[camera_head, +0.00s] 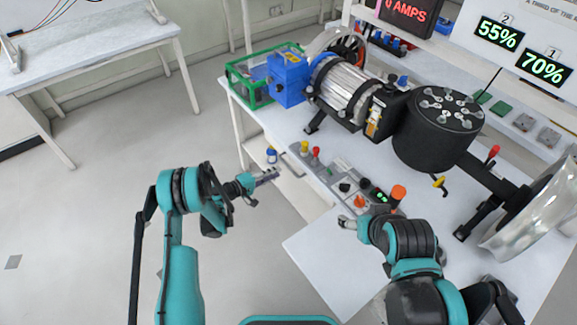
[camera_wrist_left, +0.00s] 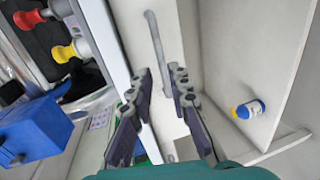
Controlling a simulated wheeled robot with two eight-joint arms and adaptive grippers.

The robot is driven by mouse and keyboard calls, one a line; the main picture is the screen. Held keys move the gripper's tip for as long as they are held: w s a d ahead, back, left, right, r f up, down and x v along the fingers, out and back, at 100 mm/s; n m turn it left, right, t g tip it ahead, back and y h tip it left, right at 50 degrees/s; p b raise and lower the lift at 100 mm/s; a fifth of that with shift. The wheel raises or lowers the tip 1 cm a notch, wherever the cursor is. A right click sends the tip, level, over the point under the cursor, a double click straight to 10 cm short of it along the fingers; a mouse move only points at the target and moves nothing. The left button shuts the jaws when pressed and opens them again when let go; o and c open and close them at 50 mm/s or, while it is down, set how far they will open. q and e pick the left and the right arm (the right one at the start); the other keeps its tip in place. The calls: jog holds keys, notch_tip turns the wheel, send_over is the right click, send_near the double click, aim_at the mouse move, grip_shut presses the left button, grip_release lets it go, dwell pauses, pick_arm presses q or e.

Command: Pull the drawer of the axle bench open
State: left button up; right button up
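The axle bench (camera_head: 310,250) is white and stands on the right in the head view. In the left wrist view, its pale drawer front (camera_wrist_left: 133,25) carries a grey bar handle (camera_wrist_left: 154,45). The drawer looks shut, though its edges are hard to make out. My left gripper (camera_head: 272,174) is at the bench's near side, below the top. In the wrist view, its open fingers (camera_wrist_left: 160,82) point at the handle, whose lower end is by the fingertips. I see no grip on it. My right gripper (camera_head: 347,222) is over the bench top; its fingers are too small to read.
A small blue and yellow item (camera_wrist_left: 250,108) is by a pale panel close to my left gripper. A control panel with knobs (camera_head: 345,183), a motor (camera_head: 345,90) and a black drum (camera_head: 437,128) occupy the bench top. The floor (camera_head: 100,220) at left is clear.

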aim_at(289, 167)
pick_arm(q)
jog(key=b+x, duration=0.2)
jog(key=x, duration=0.5)
jog(key=shift+w+d+f, duration=0.2)
jog(key=shift+d, duration=0.15)
grip_shut()
